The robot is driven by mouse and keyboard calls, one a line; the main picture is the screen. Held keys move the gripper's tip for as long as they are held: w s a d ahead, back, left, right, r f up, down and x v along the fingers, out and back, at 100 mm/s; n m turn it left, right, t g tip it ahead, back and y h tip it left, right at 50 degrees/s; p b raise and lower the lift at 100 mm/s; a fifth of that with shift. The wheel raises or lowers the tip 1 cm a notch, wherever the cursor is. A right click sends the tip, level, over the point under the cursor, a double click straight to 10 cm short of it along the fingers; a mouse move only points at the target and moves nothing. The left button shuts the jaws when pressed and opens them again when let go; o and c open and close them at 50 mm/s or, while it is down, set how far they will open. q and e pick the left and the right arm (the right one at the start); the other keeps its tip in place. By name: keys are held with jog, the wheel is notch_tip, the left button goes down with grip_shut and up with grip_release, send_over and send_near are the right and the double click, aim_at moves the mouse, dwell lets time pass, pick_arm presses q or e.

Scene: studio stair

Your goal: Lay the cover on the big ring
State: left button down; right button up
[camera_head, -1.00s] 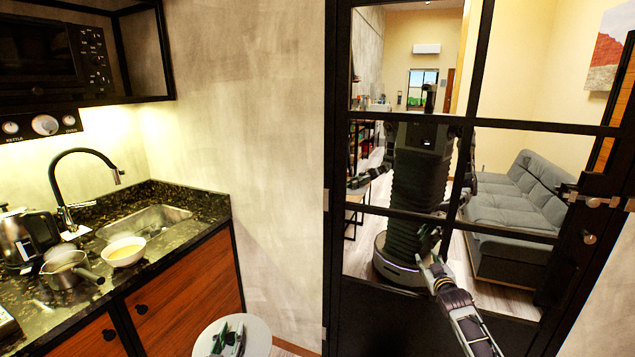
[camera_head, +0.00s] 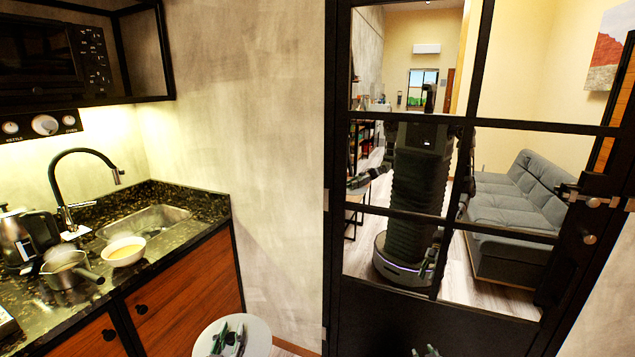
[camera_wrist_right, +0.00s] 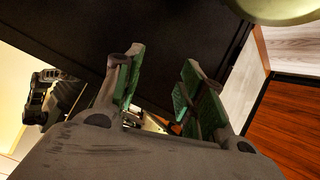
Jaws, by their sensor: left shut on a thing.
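A pale round disc (camera_head: 261,340), which looks like the cover, shows at the bottom of the head view. My left gripper (camera_head: 232,334), with green finger pads, is shut at the disc's middle and holds it; the grip itself is hard to make out. The disc is low, in front of the cabinet's right end and the wall. A pale rounded edge, likely the same disc, shows at the top right of the right wrist view (camera_wrist_right: 277,8). My right gripper (camera_wrist_right: 163,62) is open with nothing between its fingers; only its tip shows in the head view. I cannot make out the big ring.
The dark stone counter (camera_head: 200,205) at the left holds a sink (camera_head: 150,220), a white bowl (camera_head: 124,251), a saucepan (camera_head: 66,270) and a kettle (camera_head: 18,240). A pale-edged item is cut off at the far left. A black-framed door (camera_head: 400,325) stands at the right.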

jog(key=s+a+f+g, duration=0.2)
jog(key=s+f+g, duration=0.3)
jog(key=s+f, duration=1.95)
jog(key=s+a+f+g, duration=0.1)
jog(key=s+f, duration=0.2)
jog(key=s, duration=0.8)
jog(key=s+a+f+g, duration=0.1)
jog(key=s+f+g, duration=0.1)
jog(key=s, duration=0.9)
jog(key=s+a+f+g, duration=0.1)
jog(key=s+f+g, duration=0.1)
jog(key=s, duration=0.9)
jog(key=shift+s+f, duration=0.25)
jog(key=shift+f, duration=0.55)
pick_arm(q)
jog(key=shift+r, duration=0.1)
jog(key=shift+d+r+m+h, duration=0.35)
jog(key=shift+d+m+h, duration=0.05)
jog(key=shift+d+h, duration=0.2)
jog(key=shift+d+r+m+h, duration=0.35)
jog(key=shift+d+m+h, duration=0.05)
jog(key=shift+d+h, duration=0.2)
